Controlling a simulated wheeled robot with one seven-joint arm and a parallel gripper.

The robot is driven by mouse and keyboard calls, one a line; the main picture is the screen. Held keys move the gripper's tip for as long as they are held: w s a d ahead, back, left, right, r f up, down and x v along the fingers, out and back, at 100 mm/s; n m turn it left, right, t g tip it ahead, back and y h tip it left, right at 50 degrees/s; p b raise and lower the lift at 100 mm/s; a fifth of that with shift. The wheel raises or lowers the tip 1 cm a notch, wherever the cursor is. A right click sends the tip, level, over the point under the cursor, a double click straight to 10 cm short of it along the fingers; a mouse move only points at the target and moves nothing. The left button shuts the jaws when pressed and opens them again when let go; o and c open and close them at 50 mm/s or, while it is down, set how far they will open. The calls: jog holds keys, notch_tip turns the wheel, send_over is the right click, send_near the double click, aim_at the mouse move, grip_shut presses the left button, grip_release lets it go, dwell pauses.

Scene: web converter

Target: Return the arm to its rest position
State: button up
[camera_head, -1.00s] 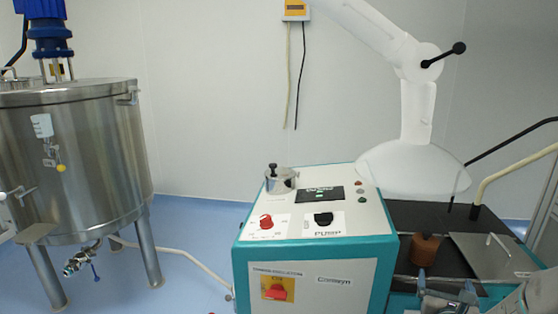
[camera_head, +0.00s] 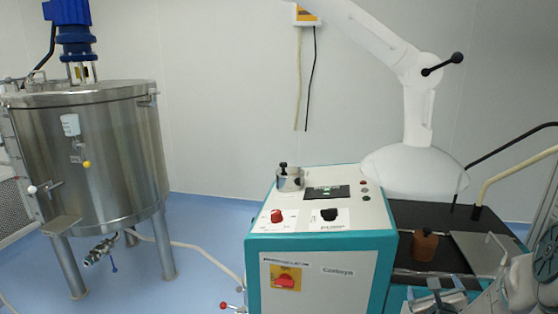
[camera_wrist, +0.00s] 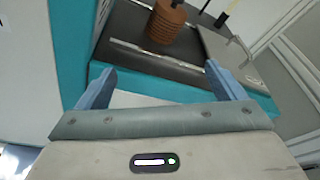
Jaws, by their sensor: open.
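In the wrist view my gripper (camera_wrist: 155,85) has its two blue fingers spread wide apart with nothing between them. Beyond the fingers is the teal edge of the machine, with a dark bed and a brown ribbed cylinder (camera_wrist: 167,20). In the head view my arm and gripper (camera_head: 455,300) show at the lower right corner, cut by the frame edge. There they are in front of the machine's dark bed. The fingertips are hard to make out in that view.
A teal and white control box (camera_head: 322,275) with knobs stands at the centre. The brown cylinder (camera_head: 424,246) sits on the dark bed to its right. A white extraction arm with a hood (camera_head: 412,170) hangs above.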

jog(key=s+a+r+n+g+y+p, duration=0.25)
jog(key=a+r+n+g+p, duration=0.35)
jog(key=a+n, duration=0.85)
jog(key=s+a+r+n+g+y+p, duration=0.1)
jog(key=s+a+r+n+g+p, duration=0.1)
jog(key=s+a+r+n, duration=0.3)
jog(key=s+a+r+n+g+y+p, duration=0.2)
jog(key=s+a+r+n, duration=0.3)
jog(key=s+n, duration=0.5)
jog(key=r+n+p, duration=0.1)
jog(key=n, duration=0.3)
jog(key=shift+s+r+g+p, duration=0.25)
jog(key=shift+r+g+p, duration=0.05)
jog(key=shift+g, duration=0.1)
